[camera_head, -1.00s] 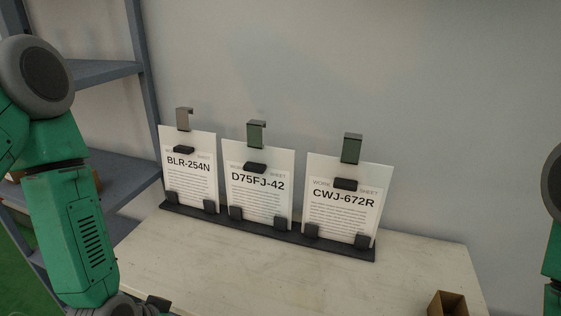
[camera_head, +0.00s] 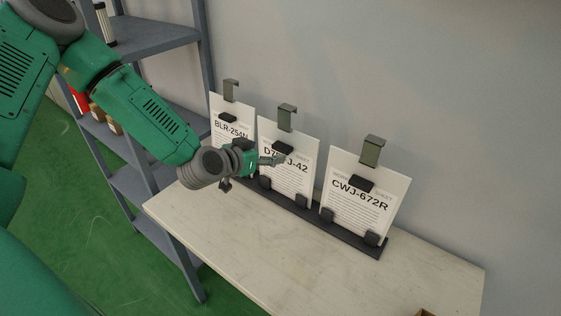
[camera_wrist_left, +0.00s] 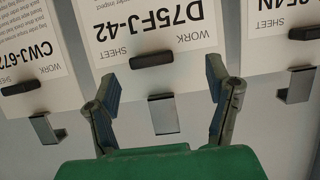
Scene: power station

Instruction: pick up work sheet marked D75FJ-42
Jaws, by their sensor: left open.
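The work sheet marked D75FJ-42 (camera_head: 290,182) stands in the middle of a row of three on a dark rack, with a metal hook (camera_head: 287,112) at its top. It shows upside down in the left wrist view (camera_wrist_left: 150,28), with its black clip and hook between the fingers. My left gripper (camera_head: 272,160) is open in front of this sheet and covers part of its label. In the left wrist view the two fingers (camera_wrist_left: 162,88) are spread, with nothing between them held. I cannot tell the exact gap to the sheet. My right gripper is not in view.
Sheet BLR-254N (camera_head: 231,135) stands to the left, partly behind my gripper, and sheet CWJ-672R (camera_head: 364,196) to the right. The dark rack (camera_head: 325,224) sits on a pale table (camera_head: 255,245) against the wall. A grey shelf (camera_head: 155,38) stands at left.

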